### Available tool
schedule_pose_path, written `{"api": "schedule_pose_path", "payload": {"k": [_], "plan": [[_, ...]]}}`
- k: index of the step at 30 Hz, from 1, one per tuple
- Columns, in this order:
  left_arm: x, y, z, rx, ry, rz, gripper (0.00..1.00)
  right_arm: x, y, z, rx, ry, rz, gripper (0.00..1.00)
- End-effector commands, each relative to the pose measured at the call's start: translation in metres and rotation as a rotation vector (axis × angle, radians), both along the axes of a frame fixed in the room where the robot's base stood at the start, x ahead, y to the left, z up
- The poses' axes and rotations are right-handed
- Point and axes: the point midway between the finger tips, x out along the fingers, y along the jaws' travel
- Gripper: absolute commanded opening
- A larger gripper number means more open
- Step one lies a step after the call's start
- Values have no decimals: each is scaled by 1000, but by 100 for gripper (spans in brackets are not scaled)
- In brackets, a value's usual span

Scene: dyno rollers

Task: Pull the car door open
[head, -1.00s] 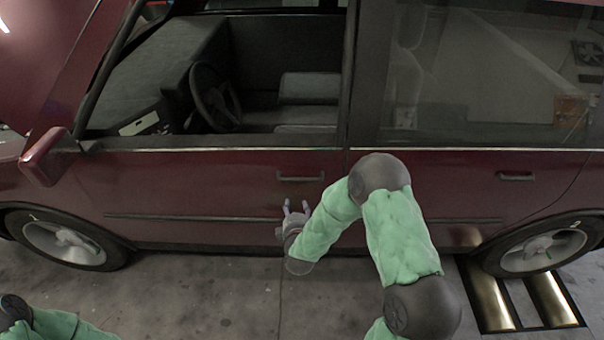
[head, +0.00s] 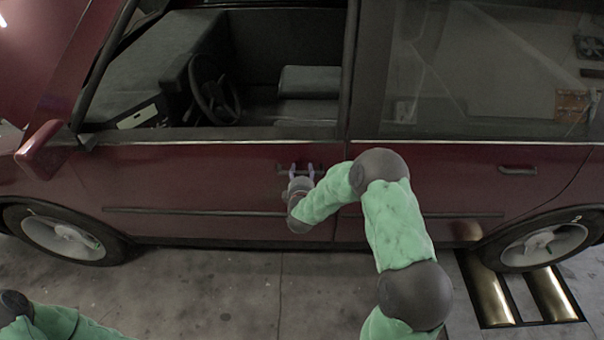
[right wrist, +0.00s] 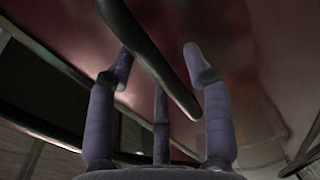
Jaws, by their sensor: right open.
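The dark red front car door (head: 200,182) is closed, flush with the body. Its dark bar handle (right wrist: 152,58) runs diagonally through the right wrist view, between my fingers. My right gripper (head: 302,171) is open at this handle in the head view. Its purple fingers lie on either side of the bar, with the third finger below it. I cannot tell whether any finger touches the handle. My left gripper is not in view; only part of my left arm shows at the lower left.
The front window is open, showing the steering wheel (head: 214,90) and seat. A side mirror (head: 44,148) juts out at the left. The rear door handle (head: 518,170) is to the right. Metal rollers (head: 488,290) lie by the rear wheel. The concrete floor (head: 215,290) before the door is clear.

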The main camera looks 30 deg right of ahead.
Motion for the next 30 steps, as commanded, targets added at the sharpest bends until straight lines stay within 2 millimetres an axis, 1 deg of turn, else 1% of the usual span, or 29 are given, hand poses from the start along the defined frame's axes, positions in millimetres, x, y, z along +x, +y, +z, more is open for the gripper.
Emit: {"api": "schedule_pose_path", "payload": {"k": [3, 11, 12, 14, 15, 17, 18, 25, 30], "plan": [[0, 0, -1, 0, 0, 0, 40, 5, -3, -2, 0, 0, -1, 51], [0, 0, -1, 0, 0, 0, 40, 6, -4, -1, 0, 0, 0, 51], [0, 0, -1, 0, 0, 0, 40, 6, -4, -1, 0, 0, 0, 48], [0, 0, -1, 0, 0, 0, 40, 6, -4, -1, 0, 0, 0, 31], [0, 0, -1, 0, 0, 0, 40, 6, -4, -1, 0, 0, 0, 20], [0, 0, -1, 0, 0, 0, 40, 6, -4, -1, 0, 0, 0, 3], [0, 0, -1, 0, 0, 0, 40, 6, -4, -1, 0, 0, 0, 0], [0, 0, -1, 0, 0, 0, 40, 5, -1, -2, 1, 1, 0, 0], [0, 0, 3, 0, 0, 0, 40, 0, 11, -2, 1, 4, -9, 0]]}}
